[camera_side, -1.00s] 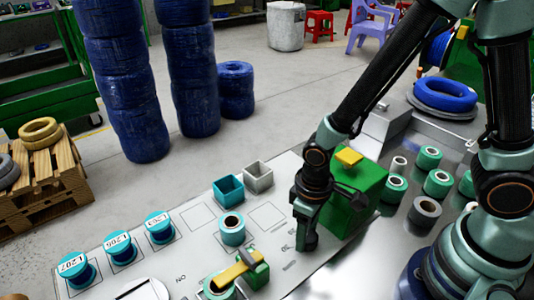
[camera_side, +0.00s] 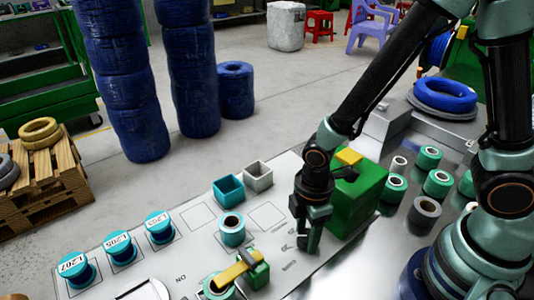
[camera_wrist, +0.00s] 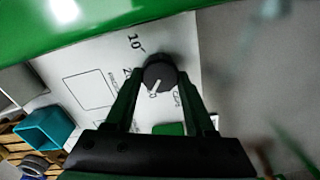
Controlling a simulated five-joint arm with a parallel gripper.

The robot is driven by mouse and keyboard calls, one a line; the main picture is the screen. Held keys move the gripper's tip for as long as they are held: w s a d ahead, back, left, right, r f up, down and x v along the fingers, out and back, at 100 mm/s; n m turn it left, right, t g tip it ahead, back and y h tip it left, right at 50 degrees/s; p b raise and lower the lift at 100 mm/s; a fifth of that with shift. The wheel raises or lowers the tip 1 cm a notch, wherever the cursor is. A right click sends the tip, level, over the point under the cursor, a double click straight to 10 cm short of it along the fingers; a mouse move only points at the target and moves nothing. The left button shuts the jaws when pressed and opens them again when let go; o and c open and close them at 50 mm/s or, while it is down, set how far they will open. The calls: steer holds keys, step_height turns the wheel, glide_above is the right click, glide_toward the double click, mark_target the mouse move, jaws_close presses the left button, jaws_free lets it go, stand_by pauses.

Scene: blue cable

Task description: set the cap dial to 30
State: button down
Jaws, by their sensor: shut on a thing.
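The cap dial (camera_wrist: 159,75) is a dark round knob with a white pointer line, seen in the wrist view on a white panel. My gripper (camera_wrist: 160,85) is shut on the dial, with one finger at each side. The pointer is aimed down and slightly left, toward a partly hidden mark ending in 0. The printed 10 shows at the dial's upper left, and a partly covered number starting with 2 at its left. In the side view my gripper (camera_side: 307,245) points down at the panel and hides the dial.
A green box (camera_side: 358,200) stands close behind my gripper. A green holder with a yellow lever (camera_side: 235,270) and a teal spool (camera_side: 232,230) are to the left. Two open boxes, teal (camera_side: 228,189) and grey (camera_side: 257,176), stand farther back. Several spools lie at right.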

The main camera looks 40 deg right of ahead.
mark_target(306, 237)
steer(key=shift+n, duration=1)
steer(key=shift+c, duration=1.2)
jaws_free()
steer(key=shift+r, duration=0.15)
step_height(306, 237, up, 12)
steer(key=w+d+r+m+t, duration=0.2)
steer(key=d+r+m+t, duration=0.3)
steer(key=d+r+m, duration=0.5)
steer(key=d+m, duration=0.3)
steer(key=m, duration=0.3)
steer(key=shift+w+r+t, duration=0.2)
steer(key=shift+r+t, duration=0.1)
steer(key=shift+r, duration=0.1)
